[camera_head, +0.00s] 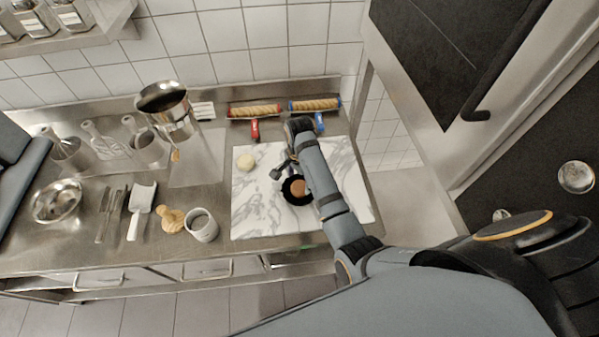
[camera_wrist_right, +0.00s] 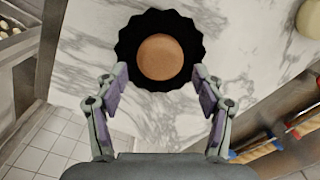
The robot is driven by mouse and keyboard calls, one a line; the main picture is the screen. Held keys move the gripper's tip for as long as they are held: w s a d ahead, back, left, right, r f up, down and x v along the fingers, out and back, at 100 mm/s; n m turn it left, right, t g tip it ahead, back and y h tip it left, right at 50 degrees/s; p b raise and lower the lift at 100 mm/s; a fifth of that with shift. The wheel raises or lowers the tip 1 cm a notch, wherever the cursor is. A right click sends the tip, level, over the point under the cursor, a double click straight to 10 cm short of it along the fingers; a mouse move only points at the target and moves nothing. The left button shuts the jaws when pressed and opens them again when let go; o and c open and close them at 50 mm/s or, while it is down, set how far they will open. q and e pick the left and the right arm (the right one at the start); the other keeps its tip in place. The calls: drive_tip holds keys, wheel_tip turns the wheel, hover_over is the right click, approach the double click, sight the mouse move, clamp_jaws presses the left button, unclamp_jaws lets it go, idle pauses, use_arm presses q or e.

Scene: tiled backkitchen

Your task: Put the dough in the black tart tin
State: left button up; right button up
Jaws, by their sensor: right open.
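The black tart tin (camera_head: 289,196) lies on the marble board and shows whole in the right wrist view (camera_wrist_right: 130,52) as a dark fluted ring. A round brown, dough-like piece (camera_head: 298,188) lies inside it, near the middle in the wrist view (camera_wrist_right: 160,57). A pale cream ball (camera_head: 246,161) sits apart on the board, cut off at the wrist view's upper right (camera_wrist_right: 309,18). My right gripper (camera_head: 284,170) is open; in the wrist view its fingers (camera_wrist_right: 161,82) flank the tin's near side and hold nothing. My left gripper is out of view.
The marble board (camera_head: 262,211) has free room around the tin. Two rolling pins (camera_head: 254,111) (camera_head: 315,104) lie behind it. A white cup (camera_head: 202,225), a scoop (camera_head: 140,205) and a metal bowl (camera_head: 58,201) stand to the left. A metal pot (camera_head: 172,110) is further back.

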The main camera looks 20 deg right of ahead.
sight(299, 191)
wheel_tip(299, 191, up, 8)
drive_tip(key=shift+f+p, duration=0.15)
drive_tip(key=shift+p, duration=0.15)
drive_tip(key=shift+a, duration=0.1)
